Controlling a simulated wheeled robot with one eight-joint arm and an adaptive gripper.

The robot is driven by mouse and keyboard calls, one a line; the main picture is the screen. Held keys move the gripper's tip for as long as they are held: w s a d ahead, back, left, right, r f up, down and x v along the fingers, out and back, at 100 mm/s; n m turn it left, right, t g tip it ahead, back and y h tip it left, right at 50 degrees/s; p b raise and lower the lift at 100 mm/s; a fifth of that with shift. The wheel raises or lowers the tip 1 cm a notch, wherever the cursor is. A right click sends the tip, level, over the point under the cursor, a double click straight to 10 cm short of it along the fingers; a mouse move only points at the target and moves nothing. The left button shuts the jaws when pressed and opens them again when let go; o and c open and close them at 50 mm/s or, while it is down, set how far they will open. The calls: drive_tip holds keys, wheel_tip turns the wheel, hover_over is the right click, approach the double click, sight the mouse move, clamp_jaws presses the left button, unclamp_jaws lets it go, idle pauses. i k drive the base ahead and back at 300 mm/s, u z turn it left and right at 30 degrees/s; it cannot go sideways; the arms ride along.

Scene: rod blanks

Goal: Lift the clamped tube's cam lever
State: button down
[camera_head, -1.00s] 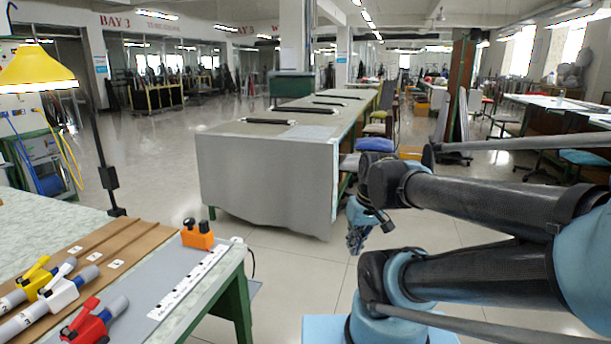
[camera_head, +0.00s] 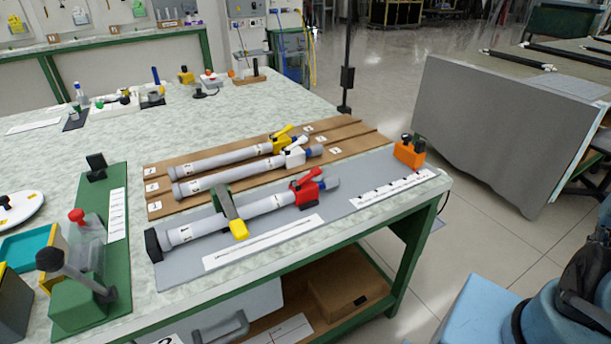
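The clamped tube (camera_head: 268,204) is a grey rod lying on a grey plate (camera_head: 185,272) near the front of the bench. A grey-green clamp arm with a yellow tip (camera_head: 238,229) crosses over it near its left part. Its left end meets a black block (camera_head: 153,245). A red collar (camera_head: 304,195) sits near its right end, with a red cam lever (camera_head: 311,176) slanting up to the right. My gripper is not in view; only parts of my arm show at the lower right edge, well apart from the tube.
Two more tubes, with a yellow lever (camera_head: 283,133) and a white lever (camera_head: 296,143), lie behind on a brown board (camera_head: 345,133). An orange block (camera_head: 409,153) stands at the plate's right end. A green fixture (camera_head: 80,306) with a black-knobbed handle is at left.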

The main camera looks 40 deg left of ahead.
sight(316, 171)
drive_tip(key=u, duration=2)
drive_tip(key=k, duration=1.05)
drive_tip(key=u, duration=0.3)
drive_tip(key=i, duration=1)
drive_tip(key=z, duration=0.2)
